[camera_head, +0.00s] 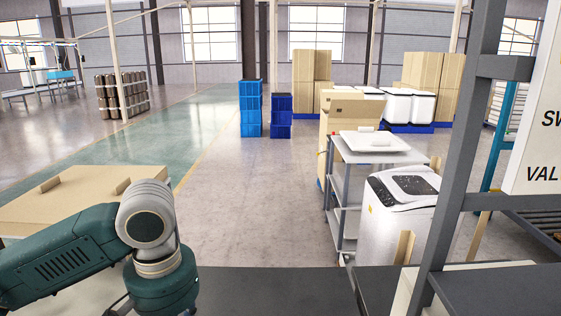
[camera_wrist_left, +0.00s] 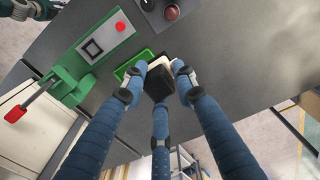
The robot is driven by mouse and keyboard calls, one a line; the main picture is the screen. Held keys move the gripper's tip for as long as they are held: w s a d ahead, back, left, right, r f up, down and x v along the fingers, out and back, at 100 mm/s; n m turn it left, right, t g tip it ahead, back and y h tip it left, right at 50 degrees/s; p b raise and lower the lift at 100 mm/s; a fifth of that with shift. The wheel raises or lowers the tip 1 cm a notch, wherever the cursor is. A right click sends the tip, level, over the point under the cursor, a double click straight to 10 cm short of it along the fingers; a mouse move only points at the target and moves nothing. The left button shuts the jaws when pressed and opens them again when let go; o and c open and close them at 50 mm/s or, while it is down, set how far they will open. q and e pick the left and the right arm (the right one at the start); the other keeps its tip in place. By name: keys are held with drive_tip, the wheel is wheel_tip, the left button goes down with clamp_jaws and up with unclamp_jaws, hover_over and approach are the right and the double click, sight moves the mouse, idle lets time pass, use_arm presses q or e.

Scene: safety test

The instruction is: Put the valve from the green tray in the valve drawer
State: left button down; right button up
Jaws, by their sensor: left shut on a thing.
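In the left wrist view my left gripper (camera_wrist_left: 157,90) has its three blue fingers closed around a blocky black and cream thing (camera_wrist_left: 158,81), which looks like the valve. The green tray (camera_wrist_left: 122,71) shows just behind it on the dark grey table; I cannot tell whether the thing still touches the tray. In the head view only my left arm shows, and its gripper is out of frame. What looks like part of my right gripper (camera_wrist_left: 32,9) is at the top left of the wrist view, cut off. The drawer itself is not visible.
A white panel (camera_head: 536,125) with cut-off lettering "SW" and "VAL" hangs on a grey rack (camera_head: 460,130) at right. A green device with red knobs (camera_wrist_left: 80,65) stands beside the tray. A cart (camera_head: 345,190) and white washing machine (camera_head: 400,215) stand beyond the table.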

use_arm(q)
drive_tip(key=s+a+f, duration=0.1)
drive_tip(key=s+f, duration=0.4)
drive_tip(key=s, duration=0.1)
drive_tip(key=shift+s+a, duration=0.2)
drive_tip(key=shift+a, duration=0.05)
drive_tip(key=shift+w+f, duration=0.1)
idle(0.4)
